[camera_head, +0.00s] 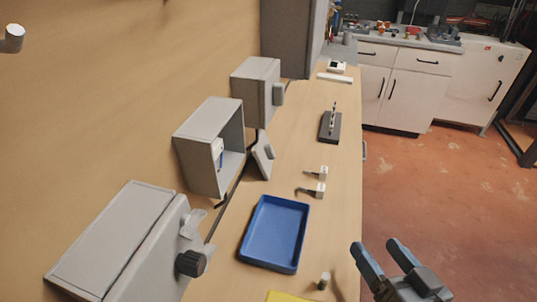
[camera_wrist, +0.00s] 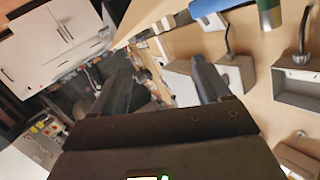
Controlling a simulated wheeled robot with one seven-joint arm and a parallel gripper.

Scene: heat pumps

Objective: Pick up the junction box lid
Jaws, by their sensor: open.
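A small grey plate with a raised grip (camera_head: 263,155), which looks like the junction box lid, stands tilted on the bench beside the open grey junction box (camera_head: 186,165) on the wall. The box's open side faces right and a blue and white part shows inside. My gripper (camera_head: 386,258) is open and empty at the lower right, past the bench's front edge, well away from the lid. In the wrist view its two fingers (camera_wrist: 160,88) are spread with nothing between them. An open grey box (camera_wrist: 297,98) shows there at the right; I cannot make out the lid there.
A blue tray (camera_head: 243,240), two small fittings (camera_head: 318,181) and a dark stand (camera_head: 330,128) are on the wooden bench (camera_head: 340,190). Closed grey boxes (camera_head: 250,80) and (camera_head: 110,235) flank the open one. White cabinets (camera_head: 405,95) stand beyond; red floor (camera_head: 440,190) is clear.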

